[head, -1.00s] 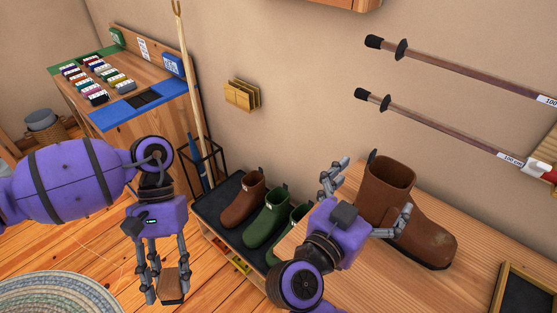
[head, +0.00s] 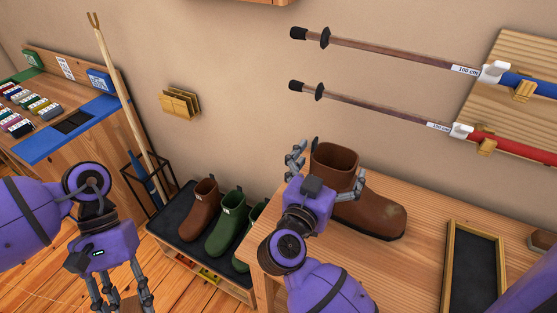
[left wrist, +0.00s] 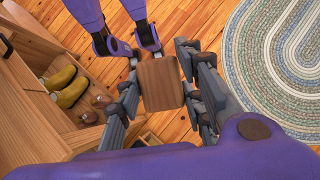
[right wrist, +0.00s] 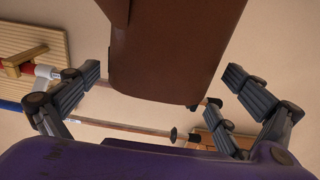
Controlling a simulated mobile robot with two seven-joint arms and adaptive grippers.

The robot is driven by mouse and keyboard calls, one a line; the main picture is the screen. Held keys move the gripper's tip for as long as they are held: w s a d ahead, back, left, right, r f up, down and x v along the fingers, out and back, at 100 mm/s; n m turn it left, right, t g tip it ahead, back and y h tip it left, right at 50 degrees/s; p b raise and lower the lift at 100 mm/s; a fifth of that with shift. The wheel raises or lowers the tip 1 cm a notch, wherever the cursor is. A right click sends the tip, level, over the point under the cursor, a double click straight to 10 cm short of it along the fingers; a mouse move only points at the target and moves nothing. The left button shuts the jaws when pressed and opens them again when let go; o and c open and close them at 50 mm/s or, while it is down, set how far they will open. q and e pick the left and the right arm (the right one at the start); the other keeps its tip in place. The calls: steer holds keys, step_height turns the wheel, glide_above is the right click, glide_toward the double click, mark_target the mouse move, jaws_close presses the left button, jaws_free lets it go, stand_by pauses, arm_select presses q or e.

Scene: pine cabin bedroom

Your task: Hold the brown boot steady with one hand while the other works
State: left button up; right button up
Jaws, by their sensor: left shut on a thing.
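The brown boot (head: 376,212) stands upright on the wooden bench, toe to the right. My right gripper (head: 325,172) is at the boot's shaft, with one finger on each side. In the right wrist view, the boot (right wrist: 165,55) lies between the spread fingers (right wrist: 162,80), with a visible gap on both sides. My left gripper (head: 118,296) hangs low at the left, pointing down. The left wrist view shows its fingers (left wrist: 160,100) shut on a brown wooden block (left wrist: 161,78). The block's underside is hidden.
The bench (head: 405,270) carries a framed dark panel (head: 474,268) at right. A low rack (head: 178,222) holds another brown boot (head: 198,210) and green boots (head: 227,225). A stand with a pole (head: 125,110) is left of it. Walking poles (head: 395,55) hang on the wall.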

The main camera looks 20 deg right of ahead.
stand_by(0.8)
steer(key=c, duration=1.6)
